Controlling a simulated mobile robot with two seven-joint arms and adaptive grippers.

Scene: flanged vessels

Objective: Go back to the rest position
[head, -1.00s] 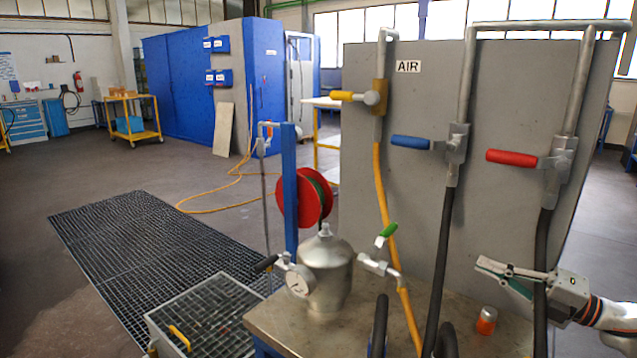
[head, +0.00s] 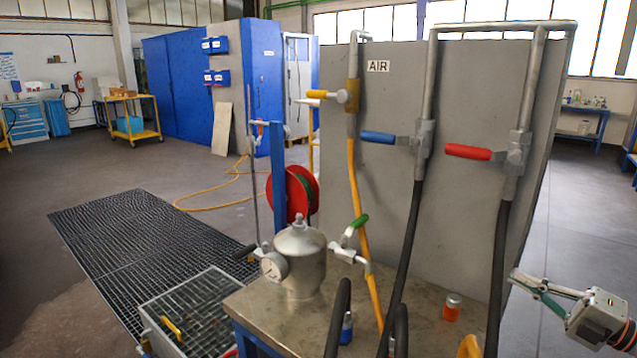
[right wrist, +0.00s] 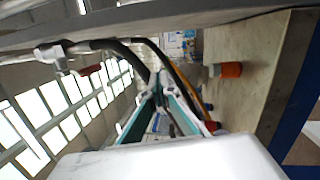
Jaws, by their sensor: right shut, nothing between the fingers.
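My right gripper (head: 516,277) is at the lower right of the head view, shut and empty. It points left, beside the grey panel's lower right edge, apart from the valves. In the right wrist view its two green-lined fingers (right wrist: 160,84) meet at the tips. My left gripper is in neither view. A steel flanged vessel (head: 301,262) with a round gauge (head: 273,266) and a green-handled valve (head: 354,232) stands upright on the metal table (head: 262,310).
The grey AIR panel (head: 400,85) carries yellow (head: 320,94), blue (head: 377,137) and red (head: 467,151) valve handles, with hoses hanging below. Floor right of the panel (head: 590,220) is clear.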

